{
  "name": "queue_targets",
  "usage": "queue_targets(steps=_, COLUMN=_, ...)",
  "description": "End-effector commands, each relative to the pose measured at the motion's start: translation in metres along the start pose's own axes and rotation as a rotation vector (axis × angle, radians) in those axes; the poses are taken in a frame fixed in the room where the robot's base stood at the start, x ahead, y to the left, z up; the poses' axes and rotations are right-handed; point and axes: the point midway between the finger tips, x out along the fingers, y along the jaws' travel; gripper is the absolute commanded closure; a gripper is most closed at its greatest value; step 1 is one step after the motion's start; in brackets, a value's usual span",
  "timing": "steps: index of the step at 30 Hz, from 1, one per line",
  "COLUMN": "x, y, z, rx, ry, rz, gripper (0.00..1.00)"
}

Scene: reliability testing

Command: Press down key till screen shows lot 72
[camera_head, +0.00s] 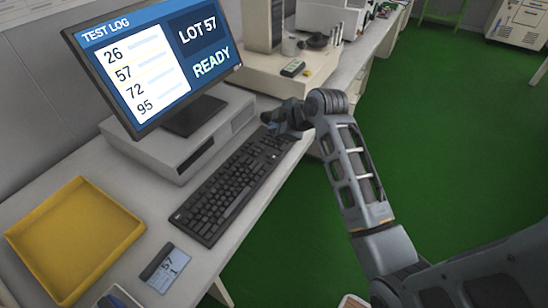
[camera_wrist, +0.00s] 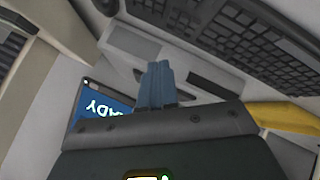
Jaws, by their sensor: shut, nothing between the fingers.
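The monitor screen (camera_head: 150,55) reads "TEST LOG" with rows 26, 57, 72 and 95, and beside them "LOT 57" and "READY"; the 57 row has a yellowish tint. The black keyboard (camera_head: 228,190) lies on the bench in front of the monitor and also shows at the top of the wrist view (camera_wrist: 235,40). My gripper (camera_head: 272,122) is at the keyboard's far right end in the head view, and the arm hides that end. In the wrist view the fingers (camera_wrist: 157,70) are shut together and empty. I cannot tell whether they touch a key; the down key cannot be made out.
A grey box (camera_head: 180,150) stands under the monitor. A yellow tray (camera_head: 75,240) and an ID card (camera_head: 165,268) lie on the near bench. A small handheld device (camera_head: 293,68) is farther back. Green floor is open to the right.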

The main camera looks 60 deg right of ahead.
Motion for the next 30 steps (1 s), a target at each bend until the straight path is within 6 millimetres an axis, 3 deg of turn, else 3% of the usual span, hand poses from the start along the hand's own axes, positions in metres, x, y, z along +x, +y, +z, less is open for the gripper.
queue_targets(steps=18, x=0.052, y=-0.038, z=0.037, rx=0.000, ry=0.000, rz=-0.001, gripper=1.00)
queue_targets(steps=30, x=0.058, y=-0.043, z=0.042, rx=0.000, ry=0.000, rz=0.000, gripper=1.00)
